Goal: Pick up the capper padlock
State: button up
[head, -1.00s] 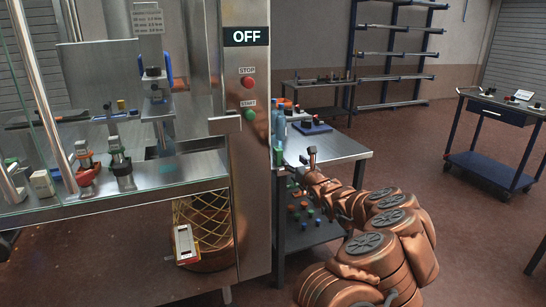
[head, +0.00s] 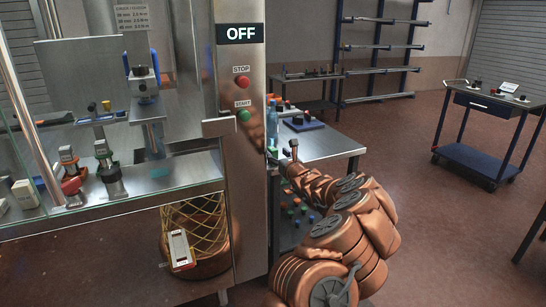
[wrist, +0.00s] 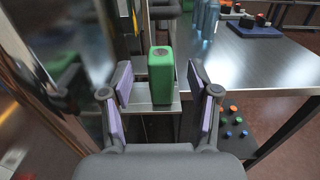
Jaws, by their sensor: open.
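A green block (wrist: 161,74) with a round dark mark on its top stands upright between my gripper's fingers in the wrist view. It may be the capper padlock, but I cannot tell for sure; no shackle shows. My gripper (wrist: 159,66) is open, with one purple-padded finger on each side of the block and visible gaps to both.
The post carries an OFF display (head: 240,34), with red and green buttons below it. A steel table (head: 330,148) stands just behind, with blue bottles (wrist: 208,20) and a blue base. A blue trolley (head: 480,160) is farther right. Open floor lies between.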

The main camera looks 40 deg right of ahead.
aim_at(275, 153)
jog(key=shift+w+d+f+p, duration=0.2)
jog(key=shift+w+p, duration=0.1)
jog(key=shift+w, duration=0.25)
jog(key=shift+w+d+f+p, duration=0.1)
jog(key=shift+w+d+p, duration=0.15)
jog(key=shift+w, duration=0.3)
jog(key=shift+p+x, duration=0.35)
jog(key=shift+x, duration=0.8)
grip_shut()
